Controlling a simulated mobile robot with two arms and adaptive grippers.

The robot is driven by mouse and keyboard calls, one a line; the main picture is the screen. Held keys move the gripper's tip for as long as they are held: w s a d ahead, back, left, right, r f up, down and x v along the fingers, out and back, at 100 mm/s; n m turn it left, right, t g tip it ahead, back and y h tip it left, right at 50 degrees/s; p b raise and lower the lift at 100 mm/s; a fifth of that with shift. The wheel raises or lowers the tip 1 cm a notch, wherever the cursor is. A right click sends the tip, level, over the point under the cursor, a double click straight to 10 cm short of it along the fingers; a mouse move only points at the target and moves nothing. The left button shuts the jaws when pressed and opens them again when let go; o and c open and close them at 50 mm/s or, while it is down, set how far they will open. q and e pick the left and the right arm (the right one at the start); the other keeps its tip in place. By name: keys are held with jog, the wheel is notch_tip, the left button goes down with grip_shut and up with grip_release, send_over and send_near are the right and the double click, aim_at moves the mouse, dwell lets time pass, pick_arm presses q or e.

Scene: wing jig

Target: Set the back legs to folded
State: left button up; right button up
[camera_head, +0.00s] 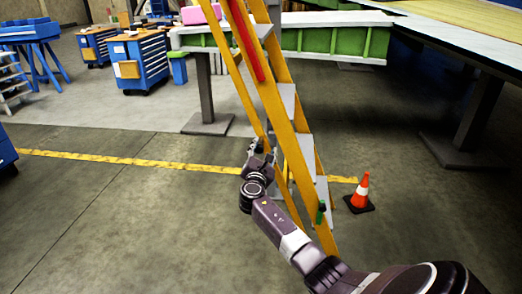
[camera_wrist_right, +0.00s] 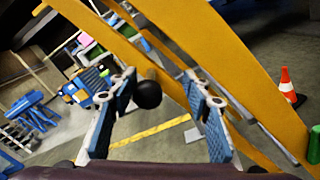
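A yellow stepladder (camera_head: 287,130) with grey steps stands in the middle of the head view. Its rails run apart toward the floor. A thinner yellow leg (camera_head: 242,84) shows on its left side, and I take this for a back leg. My right gripper (camera_head: 261,151) is beside this leg, low on the ladder. In the wrist view my right gripper (camera_wrist_right: 157,112) is open, its two blue-padded fingers wide apart. A black ball (camera_wrist_right: 148,94) appears between the fingers; I cannot tell whether they touch it. Yellow rails (camera_wrist_right: 225,65) cross behind it. My left gripper is not in view.
An orange traffic cone (camera_head: 361,190) stands right of the ladder's foot. A bench with green panels (camera_head: 330,42) is behind the ladder. Blue tool carts (camera_head: 142,62) stand at the back left.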

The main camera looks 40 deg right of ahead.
jog(key=shift+w+a, duration=0.15)
jog(key=shift+a, duration=0.1)
jog(key=shift+s+a+f, duration=0.1)
jog(key=shift+s+a, duration=0.2)
jog(key=shift+a, duration=0.2)
jog(key=v, duration=1)
jog(key=shift+s, duration=0.45)
jog(key=shift+a, duration=0.1)
